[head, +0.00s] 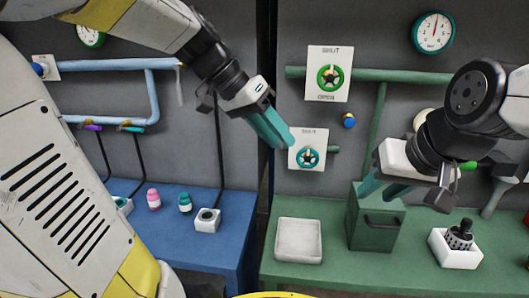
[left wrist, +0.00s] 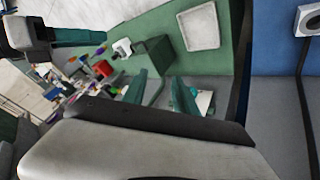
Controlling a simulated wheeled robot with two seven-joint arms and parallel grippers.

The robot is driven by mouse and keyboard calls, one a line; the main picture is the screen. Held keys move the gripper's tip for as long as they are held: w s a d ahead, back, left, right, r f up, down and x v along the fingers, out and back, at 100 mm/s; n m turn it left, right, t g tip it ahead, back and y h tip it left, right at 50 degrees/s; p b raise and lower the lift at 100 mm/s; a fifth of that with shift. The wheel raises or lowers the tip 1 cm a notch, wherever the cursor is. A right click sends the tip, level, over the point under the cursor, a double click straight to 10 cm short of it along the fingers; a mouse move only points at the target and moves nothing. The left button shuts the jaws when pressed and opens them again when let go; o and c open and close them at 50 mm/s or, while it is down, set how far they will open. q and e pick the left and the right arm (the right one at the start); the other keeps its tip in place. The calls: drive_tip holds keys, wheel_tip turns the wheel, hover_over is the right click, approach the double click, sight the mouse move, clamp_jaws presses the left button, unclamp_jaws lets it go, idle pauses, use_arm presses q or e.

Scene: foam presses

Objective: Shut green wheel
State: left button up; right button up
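The green wheel (head: 330,77) is a green ring with an orange-yellow part, mounted on a white plate on the grey wall. A teal wheel (head: 307,157) sits on a smaller white plate below it. My left gripper (head: 287,141) is at the upper left edge of the teal wheel's plate in the head view, below and left of the green wheel. In the left wrist view its fingers (left wrist: 161,92) are apart with nothing held; part of a white plate (left wrist: 204,101) shows beside one finger. My right gripper (head: 384,190) is open and empty, in front of the green box.
A green pipe (head: 420,77) runs behind the green wheel, with a blue knob (head: 349,121) below. The green bench (head: 335,275) carries a white tray (head: 299,241), a green box (head: 376,228) and a white holder (head: 454,250). A blue bench (head: 185,245) stands left.

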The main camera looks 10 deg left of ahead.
use_arm(q)
drive_tip(key=s+a+n, duration=0.1)
drive_tip(key=s+a+f+t+y, duration=0.1)
drive_tip(key=s+a+f+n+y, duration=0.1)
drive_tip(key=shift+s+a+f+n, duration=0.15)
drive_tip(key=shift+s+f+n, duration=0.15)
drive_tip(key=shift+s, duration=0.1)
